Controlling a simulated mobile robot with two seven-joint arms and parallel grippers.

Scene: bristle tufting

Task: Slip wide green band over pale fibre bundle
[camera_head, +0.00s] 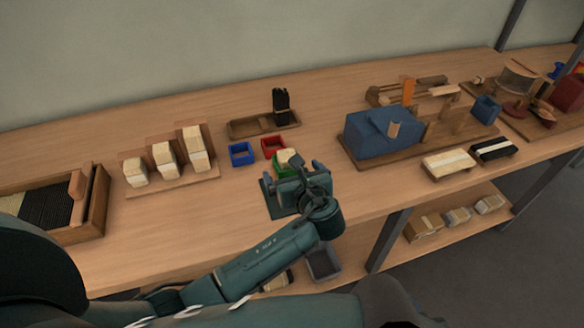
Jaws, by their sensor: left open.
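My left gripper (297,170) is open over a small dark green mat (268,193) near the middle of the bench. A pale fibre bundle (288,156) shows just beyond the gripper, between its spread fingers. A green band (279,168) shows low at the bundle's near left side. The gripper hides much of both, so I cannot tell whether the band is around the bundle or beside it. My right gripper is not in view.
A blue tray (241,154) and a red tray (272,146) stand just behind. A wooden rack (172,180) with pale blocks stands left, beside a wooden box (96,205) of fibres. A blue machine (382,133) stands right. Bench between rack and mat is clear.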

